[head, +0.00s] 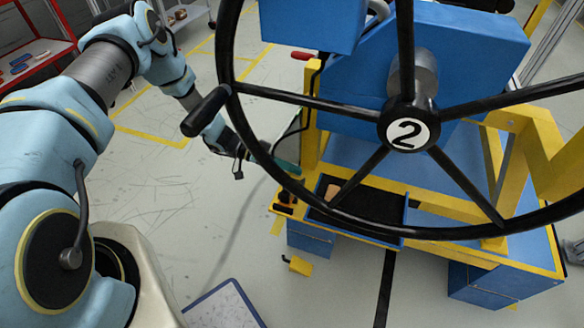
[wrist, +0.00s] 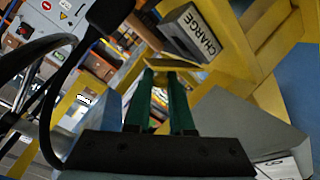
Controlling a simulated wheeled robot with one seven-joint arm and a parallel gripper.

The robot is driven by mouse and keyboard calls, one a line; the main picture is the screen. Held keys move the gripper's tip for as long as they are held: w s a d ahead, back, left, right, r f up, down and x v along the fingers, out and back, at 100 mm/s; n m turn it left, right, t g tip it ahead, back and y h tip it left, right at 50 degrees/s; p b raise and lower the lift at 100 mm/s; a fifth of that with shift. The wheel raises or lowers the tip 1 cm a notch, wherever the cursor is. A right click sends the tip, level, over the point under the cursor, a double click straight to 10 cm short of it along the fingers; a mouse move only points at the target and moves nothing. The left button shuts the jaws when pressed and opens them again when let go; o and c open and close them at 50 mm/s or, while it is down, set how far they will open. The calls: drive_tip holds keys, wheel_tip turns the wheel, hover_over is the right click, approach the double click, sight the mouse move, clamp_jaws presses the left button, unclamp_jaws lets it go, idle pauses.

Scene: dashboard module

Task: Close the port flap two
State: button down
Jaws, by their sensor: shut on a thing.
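My gripper (wrist: 161,72) has two green fingers that reach up to a thin yellow part (wrist: 178,64) of the yellow frame and are shut on it. I cannot tell if this part is the port flap. A dark grey block marked CHARGE (wrist: 192,32) sits just beyond the fingertips in the wrist view. In the head view my gripper (head: 286,166) is at the left side of the blue and yellow module (head: 440,60), mostly hidden behind the wheel rim. No flap marked two can be made out.
A black steering wheel (head: 226,62) with a hub marked 2 and a knob (head: 205,111) stands in front of the module, close to my arm. A black tray (head: 365,205) lies below it. A red shelf (head: 38,52) stands at the far left.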

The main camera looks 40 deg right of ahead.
drive_tip(key=shift+a+f, duration=0.1)
idle(0.3)
drive_tip(key=m+b, duration=0.1)
drive_tip(key=b, duration=0.1)
drive_tip(key=a+f+m+h+b, duration=0.1)
drive_tip(key=m, duration=0.1)
drive_tip(key=shift+s+a+f+t+h+b, duration=0.1)
drive_tip(key=shift+s+f+t+h+b, duration=0.05)
drive_tip(key=shift+s+t+h+b, duration=0.2)
drive_tip(key=shift+s+a+f+m+h+b, duration=0.15)
drive_tip(key=shift+a+f+m+h+b, duration=0.15)
drive_tip(key=shift+m+b, duration=0.45)
drive_tip(key=shift+s+a+f+m+h+b, duration=0.15)
drive_tip(key=shift+m+h+b, duration=0.2)
drive_tip(key=shift+m+b, duration=0.4)
drive_tip(key=c, duration=0.8)
unclamp_jaws()
drive_tip(key=shift+d, duration=0.1)
drive_tip(key=shift+w, duration=0.1)
drive_tip(key=b+v, duration=0.2)
drive_tip(key=v, duration=0.8)
drive_tip(key=shift+a, duration=0.3)
drive_tip(key=shift+w+r, duration=0.1)
drive_tip(key=shift+w, duration=0.05)
